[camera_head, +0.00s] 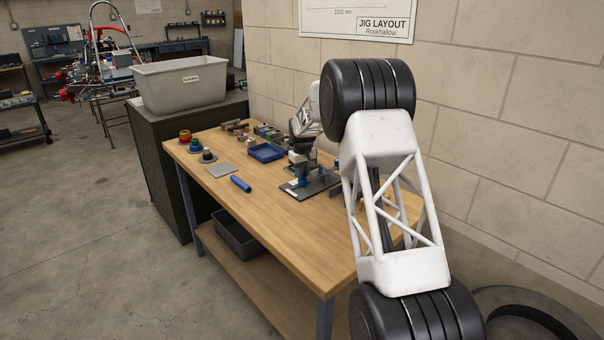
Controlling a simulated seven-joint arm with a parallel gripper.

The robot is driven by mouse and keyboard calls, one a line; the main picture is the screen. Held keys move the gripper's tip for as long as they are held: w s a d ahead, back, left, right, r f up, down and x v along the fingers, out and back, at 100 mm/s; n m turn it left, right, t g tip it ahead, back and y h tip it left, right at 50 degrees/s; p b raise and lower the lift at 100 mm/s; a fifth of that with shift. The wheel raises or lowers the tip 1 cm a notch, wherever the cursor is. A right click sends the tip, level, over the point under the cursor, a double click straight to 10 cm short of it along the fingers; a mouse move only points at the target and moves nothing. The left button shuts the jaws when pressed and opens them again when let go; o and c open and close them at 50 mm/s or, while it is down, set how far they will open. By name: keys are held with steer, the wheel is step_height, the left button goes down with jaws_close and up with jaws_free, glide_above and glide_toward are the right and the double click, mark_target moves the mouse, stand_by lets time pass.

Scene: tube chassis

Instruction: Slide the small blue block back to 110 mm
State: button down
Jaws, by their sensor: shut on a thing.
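My gripper (300,169) is small in this view, pointing down over a dark jig plate (318,185) on the wooden workbench. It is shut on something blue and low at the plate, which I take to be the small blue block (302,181). The fingertips and the block's edges are too small to make out. A green piece stands on the plate just behind. Any scale marks, and so the block's position in millimetres, cannot be read. My arm links cover the area to the right of the plate.
On the workbench (290,223), a blue tray (266,153) lies behind the gripper. A blue cylinder (240,184), a grey flat plate (220,170) and several coloured spools (196,146) lie to the left. A grey bin (180,85) stands beyond. The bench front is clear.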

steer(key=shift+w+d, duration=0.75)
steer(key=shift+w, duration=0.05)
steer(key=c, duration=1)
jaws_free()
steer(key=shift+r, duration=0.15)
step_height(320, 180, up, 8)
steer(key=shift+f, duration=0.25)
steer(key=shift+d+r, duration=0.1)
